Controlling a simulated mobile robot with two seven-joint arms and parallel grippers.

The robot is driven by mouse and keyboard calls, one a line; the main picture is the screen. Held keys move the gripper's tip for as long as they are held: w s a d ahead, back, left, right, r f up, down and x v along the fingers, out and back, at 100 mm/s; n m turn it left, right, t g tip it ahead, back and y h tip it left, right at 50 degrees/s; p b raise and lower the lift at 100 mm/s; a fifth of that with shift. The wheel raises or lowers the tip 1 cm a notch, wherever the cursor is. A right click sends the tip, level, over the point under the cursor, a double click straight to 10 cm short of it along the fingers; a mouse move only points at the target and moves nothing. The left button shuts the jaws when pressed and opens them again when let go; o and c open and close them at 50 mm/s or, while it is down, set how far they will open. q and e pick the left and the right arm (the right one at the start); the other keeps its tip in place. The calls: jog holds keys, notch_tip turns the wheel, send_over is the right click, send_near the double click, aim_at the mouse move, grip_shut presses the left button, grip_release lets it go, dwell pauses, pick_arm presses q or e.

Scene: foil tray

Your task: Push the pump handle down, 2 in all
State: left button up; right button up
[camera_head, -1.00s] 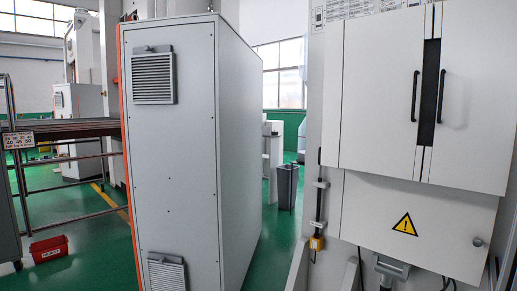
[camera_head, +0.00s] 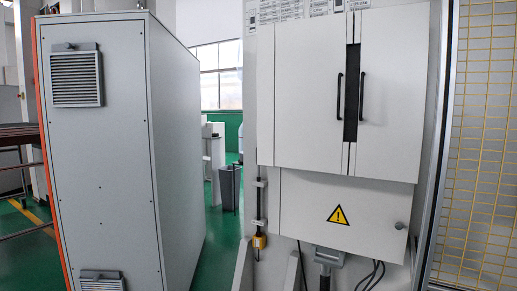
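I cannot make out a pump handle in the head view. Neither of my grippers shows, so I cannot see where they are relative to anything.
A tall grey cabinet (camera_head: 130,150) with vents stands at the left. At the right is a white wall cabinet (camera_head: 305,90) with black door handles, above a panel with a yellow warning sign (camera_head: 339,215). A yellow mesh fence (camera_head: 485,150) borders the right. Green floor (camera_head: 222,235) shows between the cabinets.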

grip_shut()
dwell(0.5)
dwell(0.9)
